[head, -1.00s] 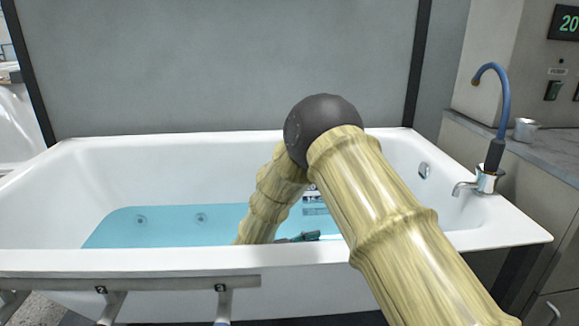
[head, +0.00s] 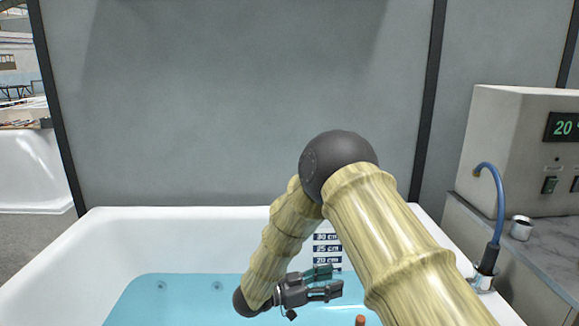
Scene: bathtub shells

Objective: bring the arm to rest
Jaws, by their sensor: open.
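My arm enters the head view from the lower right, bends at a dark round joint and comes down over the bathtub. My gripper (head: 330,281) is at its end, pointing right, in front of the water area of the tub. Its two dark fingers are apart, with nothing seen between them. The white bathtub (head: 110,232) holds blue water (head: 180,300). My forearm and upper arm hide part of the tub's right side.
A depth scale (head: 327,248) is on the tub's back wall. A small reddish-brown object (head: 360,320) shows at the bottom edge. A tap with a blue hose (head: 497,200) and a small metal cup (head: 521,228) stand at the right. A grey panel (head: 250,100) stands behind the tub.

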